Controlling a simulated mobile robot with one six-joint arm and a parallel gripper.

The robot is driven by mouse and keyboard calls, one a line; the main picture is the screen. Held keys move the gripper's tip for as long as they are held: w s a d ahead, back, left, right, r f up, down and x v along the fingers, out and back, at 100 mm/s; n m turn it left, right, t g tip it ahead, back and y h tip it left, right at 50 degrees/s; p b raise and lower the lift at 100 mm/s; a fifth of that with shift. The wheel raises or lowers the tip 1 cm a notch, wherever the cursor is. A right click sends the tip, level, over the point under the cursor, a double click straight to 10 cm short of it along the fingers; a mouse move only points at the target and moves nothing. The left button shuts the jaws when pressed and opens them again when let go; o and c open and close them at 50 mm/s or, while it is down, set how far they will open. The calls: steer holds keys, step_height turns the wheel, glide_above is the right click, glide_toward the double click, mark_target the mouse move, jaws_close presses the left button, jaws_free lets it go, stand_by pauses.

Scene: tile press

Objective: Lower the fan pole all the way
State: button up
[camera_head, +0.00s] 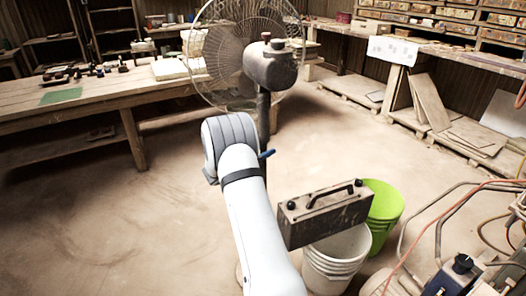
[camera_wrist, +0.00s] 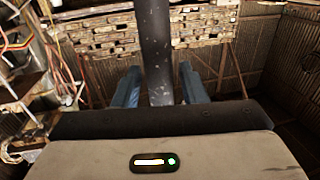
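The standing fan has a round wire cage (camera_head: 228,50) and a dark motor housing (camera_head: 272,65) with a red-topped knob. Its dark pole (camera_head: 263,118) runs down from the housing and passes behind my arm, so its lower part and base are hidden. In the wrist view the speckled pole (camera_wrist: 155,35) stands between the two blue fingers of my gripper (camera_wrist: 160,70). The fingers are apart, one on each side, with a narrow gap visible beside the pole. In the head view my gripper is mostly hidden behind my wrist; one blue piece shows right of the pole.
A dark metal case (camera_head: 322,214) sits close on the right, above a white bucket (camera_head: 336,262) and beside a green bucket (camera_head: 385,203). Hoses and a machine (camera_head: 462,272) stand at lower right. A wooden workbench (camera_head: 100,106) is at left. The floor left of my arm is clear.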

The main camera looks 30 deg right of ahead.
jaws_close()
stand_by(0.3)
step_height(320, 180, down, 16)
steer(key=b, duration=0.6)
steer(key=shift+s+f+b, duration=0.2)
steer(key=shift+b, duration=0.2)
steer(key=shift+a, duration=0.1)
steer(key=shift+c, duration=0.8)
jaws_free()
steer(key=shift+f, duration=0.1)
steer(key=o, duration=0.3)
steer(key=shift+w+r, duration=0.2)
steer(key=shift+r, duration=0.1)
